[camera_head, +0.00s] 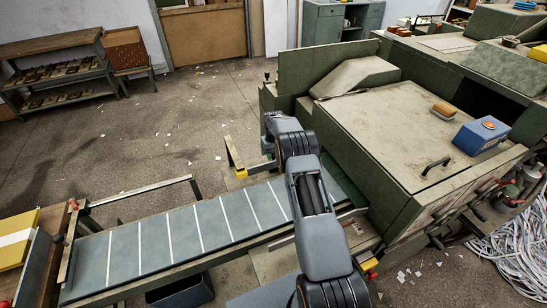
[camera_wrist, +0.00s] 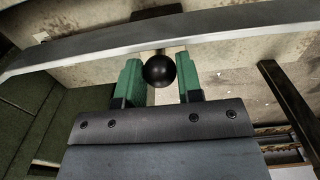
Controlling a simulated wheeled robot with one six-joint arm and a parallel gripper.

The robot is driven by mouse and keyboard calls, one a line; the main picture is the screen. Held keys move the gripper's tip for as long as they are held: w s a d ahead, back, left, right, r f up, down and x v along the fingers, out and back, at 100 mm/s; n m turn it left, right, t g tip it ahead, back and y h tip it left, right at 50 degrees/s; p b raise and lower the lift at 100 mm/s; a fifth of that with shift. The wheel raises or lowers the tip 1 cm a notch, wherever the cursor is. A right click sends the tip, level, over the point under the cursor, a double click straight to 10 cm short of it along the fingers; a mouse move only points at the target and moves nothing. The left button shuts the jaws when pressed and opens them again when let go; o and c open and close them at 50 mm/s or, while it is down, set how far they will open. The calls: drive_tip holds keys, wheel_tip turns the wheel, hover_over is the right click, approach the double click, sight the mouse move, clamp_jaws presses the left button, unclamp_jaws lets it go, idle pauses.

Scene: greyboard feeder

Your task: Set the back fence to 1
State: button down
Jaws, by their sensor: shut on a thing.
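My gripper (camera_wrist: 160,75) has two green fingers, shut on a round black knob (camera_wrist: 159,71) that sits between them in the wrist view. A long grey metal bar (camera_wrist: 215,27) runs across just beyond the knob. I cannot tell whether the knob is fixed to this bar. In the camera_head view my arm hides the gripper and the knob. A metal rail (camera_head: 140,190) stands along the far side of the feed table (camera_head: 150,245); I cannot tell which part is the back fence. No scale numbers are readable.
The green machine housing (camera_head: 390,135) stands right of my arm, with a blue box (camera_head: 481,135) on top. A yellow-edged stack (camera_head: 15,240) is at the far left. Paper strips (camera_head: 515,240) lie at the right. The floor behind the table is mostly clear, with scraps.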

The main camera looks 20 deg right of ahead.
drive_tip(key=c, duration=0.8)
unclamp_jaws()
drive_tip(key=shift+s, duration=0.1)
wheel_tip(320, 180, up, 14)
drive_tip(key=shift+f+b, duration=0.1)
drive_tip(key=shift+b, duration=0.85)
